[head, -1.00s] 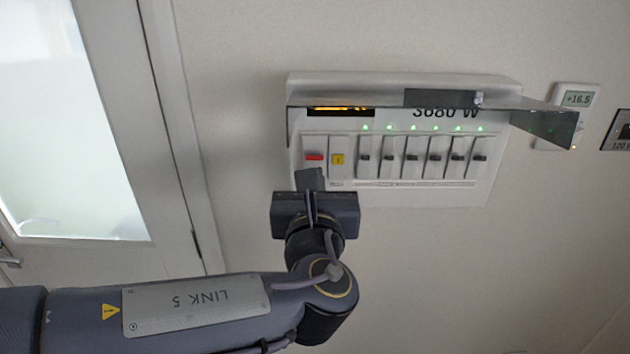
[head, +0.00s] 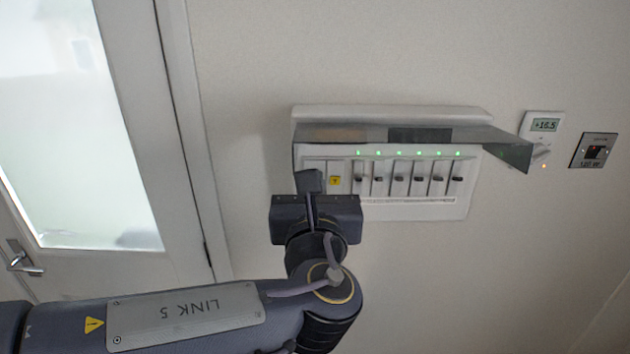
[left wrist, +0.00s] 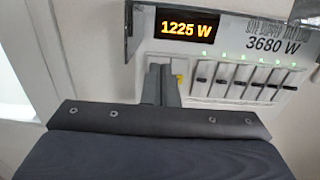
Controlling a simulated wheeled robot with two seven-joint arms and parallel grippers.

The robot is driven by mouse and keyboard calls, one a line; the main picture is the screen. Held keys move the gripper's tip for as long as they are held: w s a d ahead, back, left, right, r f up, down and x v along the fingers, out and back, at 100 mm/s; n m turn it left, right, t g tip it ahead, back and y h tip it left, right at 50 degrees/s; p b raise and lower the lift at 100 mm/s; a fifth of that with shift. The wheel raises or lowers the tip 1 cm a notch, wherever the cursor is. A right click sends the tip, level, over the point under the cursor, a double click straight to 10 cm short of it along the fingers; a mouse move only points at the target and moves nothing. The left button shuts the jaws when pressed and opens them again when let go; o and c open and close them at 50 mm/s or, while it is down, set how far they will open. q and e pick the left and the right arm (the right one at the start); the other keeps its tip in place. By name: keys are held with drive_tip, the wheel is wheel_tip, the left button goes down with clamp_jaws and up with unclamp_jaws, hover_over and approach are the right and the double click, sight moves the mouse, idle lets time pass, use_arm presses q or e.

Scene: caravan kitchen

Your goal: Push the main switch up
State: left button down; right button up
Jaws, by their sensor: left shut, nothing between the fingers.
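The white switch panel (head: 415,210) is on the wall under a raised, tinted flap (head: 350,133). My left gripper (head: 309,181) is shut and empty, its fingertips in front of the panel's left end. They hide the red-marked main switch in the head view, so its position cannot be told. The yellow-marked switch (head: 335,181) shows just right of the fingers. In the left wrist view the shut fingers (left wrist: 161,84) also cover the left switch area; contact cannot be told. An amber display (left wrist: 187,25) reads 1225 W. My right gripper is not in view.
Several dark-levered switches (head: 397,179) with green lights above stand right of the yellow-marked one. The flap juts out above the fingers. A thermostat (head: 544,125) and a socket plate (head: 594,150) are further right. A door with a handle (head: 24,262) is left.

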use_arm(q)
drive_tip(key=s+a+f+n+g+y+b, duration=0.1)
drive_tip(key=s+a+f+n+g+y, duration=0.15)
drive_tip(key=a+f+n+g, duration=0.5)
drive_tip(key=s+a+f+n+g+y, duration=0.15)
drive_tip(key=s+a+f+n, duration=0.25)
drive_tip(key=a+f+n, duration=0.8)
drive_tip(key=s+f+n+g+h+b, duration=0.1)
drive_tip(key=s+f+n+h, duration=0.2)
drive_tip(key=s+n, duration=0.4)
drive_tip(key=s+a+f+n+g+h, duration=0.1)
drive_tip(key=s+f+n+g+h, duration=0.1)
drive_tip(key=s+f+n+h, duration=0.2)
drive_tip(key=s+n, duration=0.3)
drive_tip(key=n, duration=0.4)
drive_tip(key=shift+s+a+g+h+b, duration=0.3)
drive_tip(key=shift+s+h+b, duration=0.05)
drive_tip(key=shift+s+h, duration=0.05)
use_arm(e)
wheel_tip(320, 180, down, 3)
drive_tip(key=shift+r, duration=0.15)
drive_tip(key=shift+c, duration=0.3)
